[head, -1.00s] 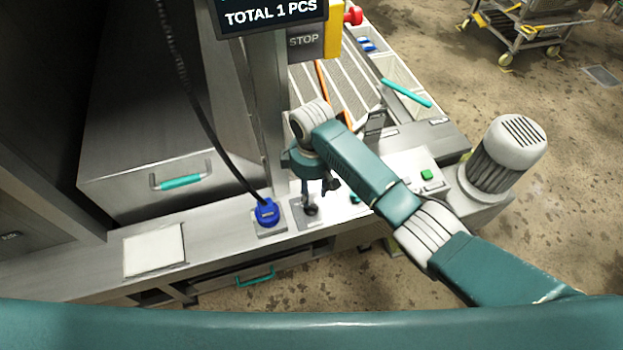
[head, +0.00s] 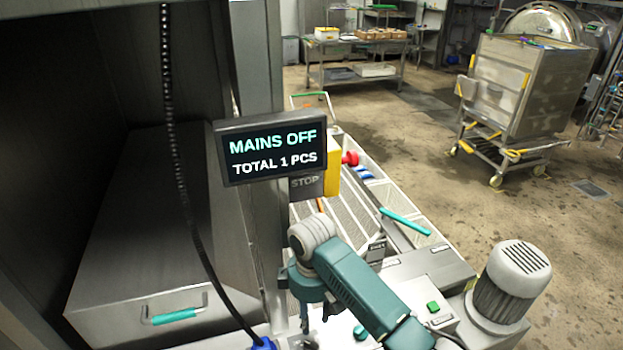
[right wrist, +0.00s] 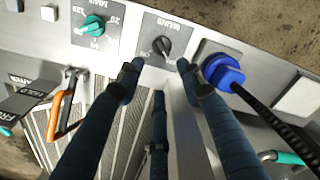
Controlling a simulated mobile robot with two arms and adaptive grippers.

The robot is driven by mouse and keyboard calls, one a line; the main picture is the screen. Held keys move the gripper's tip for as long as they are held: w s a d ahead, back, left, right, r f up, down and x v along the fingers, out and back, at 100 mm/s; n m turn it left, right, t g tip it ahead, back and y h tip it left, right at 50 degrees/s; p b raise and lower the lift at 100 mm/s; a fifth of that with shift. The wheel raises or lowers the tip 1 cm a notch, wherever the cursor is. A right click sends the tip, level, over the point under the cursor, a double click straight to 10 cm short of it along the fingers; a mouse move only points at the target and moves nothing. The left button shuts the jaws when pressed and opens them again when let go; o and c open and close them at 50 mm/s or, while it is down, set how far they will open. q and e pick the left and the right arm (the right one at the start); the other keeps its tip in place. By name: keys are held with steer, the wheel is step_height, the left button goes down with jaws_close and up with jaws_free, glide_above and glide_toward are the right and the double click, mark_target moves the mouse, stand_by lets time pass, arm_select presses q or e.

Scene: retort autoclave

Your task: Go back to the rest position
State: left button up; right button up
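My right gripper (head: 305,318) is low in the head view, above the panel at the machine's front. In the right wrist view its dark fingers (right wrist: 159,78) are spread apart with nothing between them. The black MAINS knob (right wrist: 162,46) lies just beyond the fingertips, apparently untouched. The display (head: 270,150) reads "MAINS OFF" and "TOTAL 1 PCS". My left gripper is not in view.
A blue plug (right wrist: 222,72) with a black cable sits beside the knob, close to one finger. A teal knob (right wrist: 94,26) is on the other side. A motor (head: 512,280) stands at the right. Open floor lies beyond, with a cart (head: 515,90).

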steer(key=s+f+m+y, duration=0.25)
steer(key=s+f, duration=0.25)
steer(key=s, duration=0.3)
steer(key=s+d+r+m+t+h, duration=0.3)
steer(key=s+d+m, duration=0.5)
steer(key=s+d, duration=1.15)
step_height(320, 180, down, 34)
steer(key=s+b, duration=0.1)
steer(key=b, duration=0.7)
steer(key=s+d+f+g+b, duration=0.1)
steer(key=s+d+f+b, duration=0.1)
steer(key=s+f, duration=0.6)
steer(key=s+d+f+g+b, duration=0.1)
steer(key=s+f+b, duration=0.2)
steer(key=s+f, duration=0.5)
step_height(320, 180, down, 6)
steer(key=shift+s+d+r, duration=0.25)
steer(key=shift+s+d, duration=0.15)
steer(key=shift+y, duration=0.25)
